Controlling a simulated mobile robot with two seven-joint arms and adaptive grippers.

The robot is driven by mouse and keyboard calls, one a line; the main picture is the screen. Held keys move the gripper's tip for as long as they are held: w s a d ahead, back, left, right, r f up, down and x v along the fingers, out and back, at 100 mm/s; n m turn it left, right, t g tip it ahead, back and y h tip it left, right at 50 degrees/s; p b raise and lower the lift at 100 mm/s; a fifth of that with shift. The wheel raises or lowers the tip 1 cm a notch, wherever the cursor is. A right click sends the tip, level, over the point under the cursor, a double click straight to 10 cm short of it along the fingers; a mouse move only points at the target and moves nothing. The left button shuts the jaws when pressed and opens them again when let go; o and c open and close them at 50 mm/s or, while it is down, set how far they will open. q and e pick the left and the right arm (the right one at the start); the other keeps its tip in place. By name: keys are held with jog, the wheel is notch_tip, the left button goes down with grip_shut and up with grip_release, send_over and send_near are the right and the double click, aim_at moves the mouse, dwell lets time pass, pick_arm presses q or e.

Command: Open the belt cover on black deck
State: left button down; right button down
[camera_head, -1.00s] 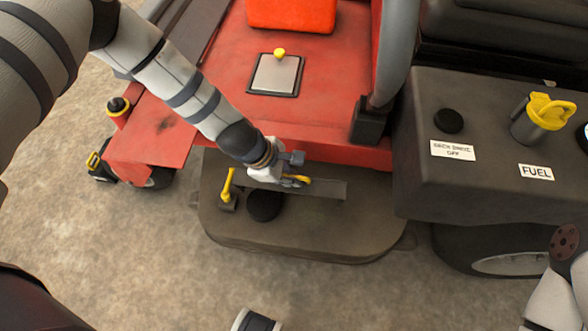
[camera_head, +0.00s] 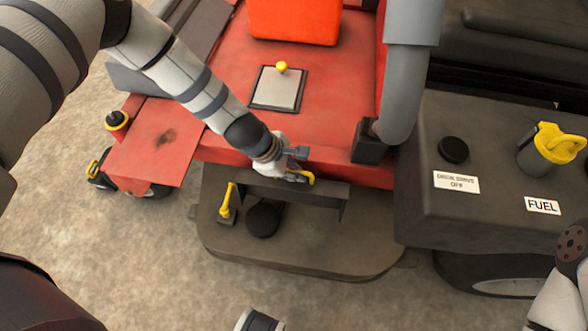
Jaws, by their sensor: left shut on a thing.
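The black deck (camera_head: 330,245) lies low in front of the red mower body. Its belt cover (camera_head: 326,199) is a long dark panel with a yellow handle (camera_head: 308,177) on its upper edge. The cover stands tilted up off the deck, raised along the edge near the red body. My left gripper (camera_head: 298,173) is shut on the yellow handle, and its fingers partly hide it. What lies under the cover cannot be made out.
A yellow lever (camera_head: 227,203) and a round black knob (camera_head: 265,218) stand on the deck, left of and in front of the cover. A grey post (camera_head: 400,90) rises on the right, beside the dark side box (camera_head: 490,205) with the yellow fuel cap (camera_head: 555,143). Open ground lies in front.

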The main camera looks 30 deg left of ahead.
pick_arm(q)
jog(key=c, duration=2)
grip_release()
jog(key=shift+o, duration=0.2)
jog(key=v, duration=1.2)
